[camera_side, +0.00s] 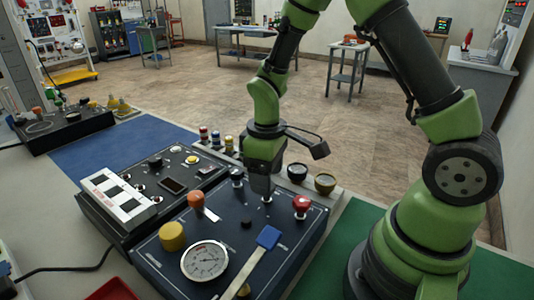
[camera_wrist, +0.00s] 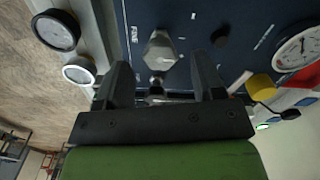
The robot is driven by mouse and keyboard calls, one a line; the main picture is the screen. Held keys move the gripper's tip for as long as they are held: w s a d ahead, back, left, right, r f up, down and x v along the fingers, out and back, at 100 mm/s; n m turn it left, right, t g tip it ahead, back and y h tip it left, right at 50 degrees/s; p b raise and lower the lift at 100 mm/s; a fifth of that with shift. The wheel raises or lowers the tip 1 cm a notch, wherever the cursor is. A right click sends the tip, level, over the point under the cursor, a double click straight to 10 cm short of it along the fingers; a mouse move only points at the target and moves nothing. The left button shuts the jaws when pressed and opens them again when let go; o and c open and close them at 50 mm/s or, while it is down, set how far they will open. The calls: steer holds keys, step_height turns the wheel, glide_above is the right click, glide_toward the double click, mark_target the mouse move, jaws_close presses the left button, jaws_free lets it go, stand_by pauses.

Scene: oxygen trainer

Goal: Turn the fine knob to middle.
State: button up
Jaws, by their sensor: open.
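My gripper (camera_side: 262,188) is over the panel's far part, pointing down, close to a small silver control (camera_side: 267,201). In the wrist view my gripper (camera_wrist: 163,88) has its two dark fingers apart, with nothing held. A pale silver knob (camera_wrist: 160,48) shows between and just beyond the fingertips. Whether a finger touches it is unclear.
On the panel are a yellow knob (camera_side: 172,236), an orange-topped knob (camera_side: 196,200), a red knob (camera_side: 302,203), a blue-ended lever (camera_side: 268,238) and a round gauge (camera_side: 205,261). A second console (camera_side: 160,180) adjoins at the left.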

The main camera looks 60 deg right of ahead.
step_height(320, 180, up, 8)
stand_by(0.5)
steer(key=s+a+r+m+t+y, duration=0.1)
steer(key=s+a+r+m+t, duration=0.1)
steer(key=s+r, duration=0.4)
steer(key=s+a+r+m+t+y, duration=0.1)
steer(key=s+a+r+m+t, duration=0.1)
steer(key=s+r+m+t, duration=0.3)
steer(key=shift+s+r, duration=0.7)
steer(key=shift+s, duration=0.6)
